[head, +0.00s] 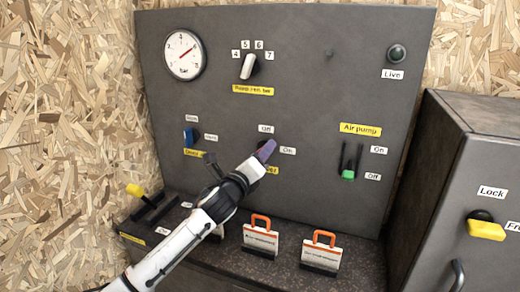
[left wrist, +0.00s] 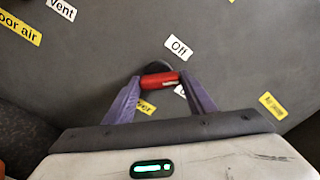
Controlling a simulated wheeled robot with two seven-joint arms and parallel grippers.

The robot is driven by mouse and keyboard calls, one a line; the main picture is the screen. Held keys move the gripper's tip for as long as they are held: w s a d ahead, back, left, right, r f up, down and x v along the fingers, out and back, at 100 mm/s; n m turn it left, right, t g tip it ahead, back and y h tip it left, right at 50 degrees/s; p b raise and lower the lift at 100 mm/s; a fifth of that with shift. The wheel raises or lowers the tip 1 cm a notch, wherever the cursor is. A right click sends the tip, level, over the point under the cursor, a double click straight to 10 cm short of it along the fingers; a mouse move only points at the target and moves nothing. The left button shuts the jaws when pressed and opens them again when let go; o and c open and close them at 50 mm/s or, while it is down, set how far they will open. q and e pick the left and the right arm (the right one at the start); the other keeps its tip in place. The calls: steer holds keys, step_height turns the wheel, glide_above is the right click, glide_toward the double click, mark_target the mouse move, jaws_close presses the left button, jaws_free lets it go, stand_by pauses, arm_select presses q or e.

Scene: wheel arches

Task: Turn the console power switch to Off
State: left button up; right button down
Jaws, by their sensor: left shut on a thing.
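The power switch shows in the left wrist view as a red handle (left wrist: 159,80) on a dark round base. My left gripper (left wrist: 161,78) has its purple fingers shut on this handle, one at each end. In the head view my left gripper (head: 266,150) reaches the console panel and hides nearly all of the switch. The Off label (head: 266,129) is just above it and the On label (head: 288,150) to its right. In the wrist view a finger partly covers the On label. I cannot tell which label the handle points at. My right gripper is not in view.
The panel also has a gauge (head: 185,55), a rotary knob (head: 249,66), a blue switch (head: 191,136) and a green-tipped air pump lever (head: 348,173). Two orange-handled tags (head: 260,238) (head: 320,252) stand on the ledge below. A grey cabinet (head: 455,150) with a yellow lock handle is at right.

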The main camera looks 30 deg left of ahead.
arm_select(q)
steer(key=shift+n+p, duration=1.5)
steer(key=shift+n, duration=3.2)
steer(key=o, duration=1)
steer(key=shift+o, duration=0.2)
steer(key=v, duration=1)
steer(key=shift+s+b, duration=0.15)
steer(key=shift+b, duration=0.25)
